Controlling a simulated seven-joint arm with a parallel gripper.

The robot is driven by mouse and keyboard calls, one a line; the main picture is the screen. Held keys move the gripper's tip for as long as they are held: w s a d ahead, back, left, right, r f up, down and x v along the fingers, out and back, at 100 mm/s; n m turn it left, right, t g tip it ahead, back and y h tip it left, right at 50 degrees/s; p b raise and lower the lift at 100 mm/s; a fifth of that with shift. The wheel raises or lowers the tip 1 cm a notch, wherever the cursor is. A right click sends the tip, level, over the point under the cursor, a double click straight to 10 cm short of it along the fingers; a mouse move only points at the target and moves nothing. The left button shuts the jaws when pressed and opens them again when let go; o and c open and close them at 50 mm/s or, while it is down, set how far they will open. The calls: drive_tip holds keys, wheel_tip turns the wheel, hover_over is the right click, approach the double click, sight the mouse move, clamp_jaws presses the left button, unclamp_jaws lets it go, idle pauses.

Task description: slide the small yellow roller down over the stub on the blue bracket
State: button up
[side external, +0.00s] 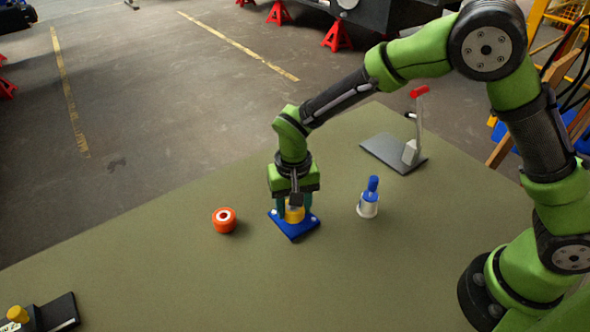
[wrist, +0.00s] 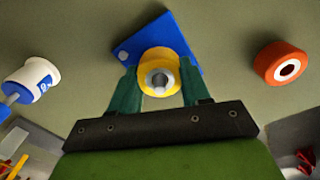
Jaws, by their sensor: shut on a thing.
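The small yellow roller (side external: 295,214) is between the fingers of my gripper (side external: 296,208), directly over the blue bracket (side external: 293,231). In the wrist view the yellow roller (wrist: 158,72) is pinched between the two green fingertips of my gripper (wrist: 160,86). A grey round end shows in the middle of the roller's hole, apparently the stub. The blue bracket (wrist: 176,35) lies flat on the table behind the roller, with a pale round spot near its left corner. I cannot tell how far down the roller sits, since the fingers hide its lower edge.
An orange-red roller with a white core (side external: 224,220) lies left of the bracket. A white pot with a blue top (side external: 369,198) stands to the right. A grey stand with a red-tipped post (side external: 394,152) is behind it. The green table (side external: 200,285) is clear in front.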

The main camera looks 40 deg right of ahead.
drive_tip(key=o, duration=1.1)
drive_tip(key=shift+o, duration=0.2)
wheel_tip(320, 180, up, 17)
